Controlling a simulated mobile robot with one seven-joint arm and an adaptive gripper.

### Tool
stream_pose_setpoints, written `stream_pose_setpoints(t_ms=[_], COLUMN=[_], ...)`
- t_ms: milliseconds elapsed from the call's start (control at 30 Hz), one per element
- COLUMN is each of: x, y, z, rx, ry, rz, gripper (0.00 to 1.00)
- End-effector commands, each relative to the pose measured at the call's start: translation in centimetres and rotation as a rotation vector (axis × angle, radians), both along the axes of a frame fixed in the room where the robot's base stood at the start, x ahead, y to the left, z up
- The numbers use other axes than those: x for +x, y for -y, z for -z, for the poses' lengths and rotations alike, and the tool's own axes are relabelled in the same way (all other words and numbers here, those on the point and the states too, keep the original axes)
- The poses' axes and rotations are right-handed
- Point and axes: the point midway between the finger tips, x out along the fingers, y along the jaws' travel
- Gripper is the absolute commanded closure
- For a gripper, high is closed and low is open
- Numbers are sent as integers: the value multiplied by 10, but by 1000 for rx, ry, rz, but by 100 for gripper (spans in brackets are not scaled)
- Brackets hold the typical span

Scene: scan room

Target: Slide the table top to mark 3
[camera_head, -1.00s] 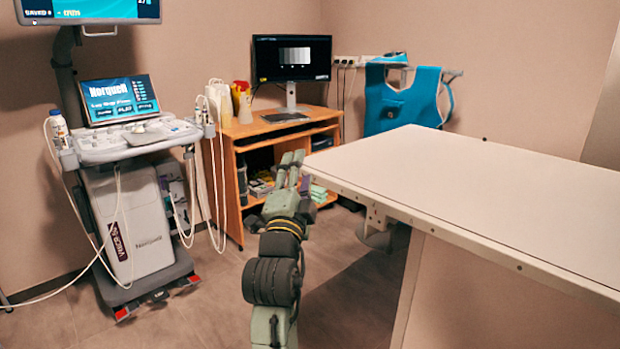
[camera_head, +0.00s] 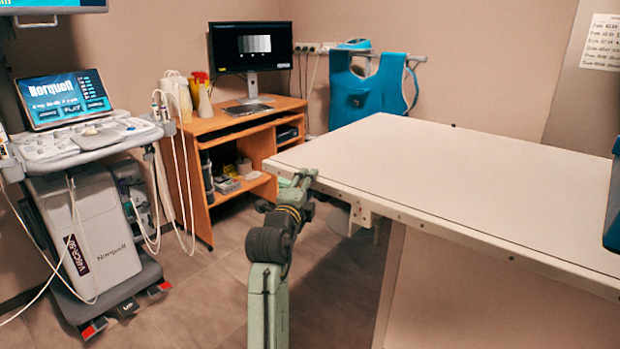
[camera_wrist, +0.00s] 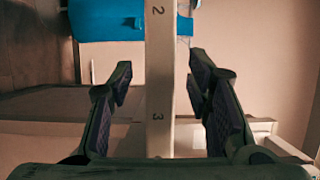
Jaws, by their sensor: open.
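The white table top (camera_head: 455,185) stretches across the right half of the head view, with its left corner towards the desk. My gripper (camera_head: 303,176) is at the table's near edge, close to that corner. In the wrist view my gripper (camera_wrist: 159,75) is open, with one finger on each side of a pale strip (camera_wrist: 159,60). The strip carries a printed 2 at the top and a 3 nearer the palm, between the fingers. Neither finger visibly touches the strip. I cannot tell which part of the table the strip belongs to.
A wheeled ultrasound machine (camera_head: 85,215) stands at left. A wooden desk (camera_head: 225,130) with a monitor (camera_head: 250,47) stands behind my arm. A blue apron (camera_head: 366,88) hangs at the back wall. A dark blue object (camera_head: 612,215) shows at the right edge.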

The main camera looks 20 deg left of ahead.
Motion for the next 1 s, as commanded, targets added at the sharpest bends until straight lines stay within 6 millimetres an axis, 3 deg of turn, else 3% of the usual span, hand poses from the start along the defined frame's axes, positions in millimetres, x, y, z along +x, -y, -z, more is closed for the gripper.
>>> stream_pose_setpoints(t_ms=[200, 567, 1000], x=[28, 34, 33], y=[-1, -2, -2], z=[-1, 0, 0], rx=[-1, 0, -1], ry=[0, 2, 1], rz=[1, -1, -1], gripper=[55, 55, 83])
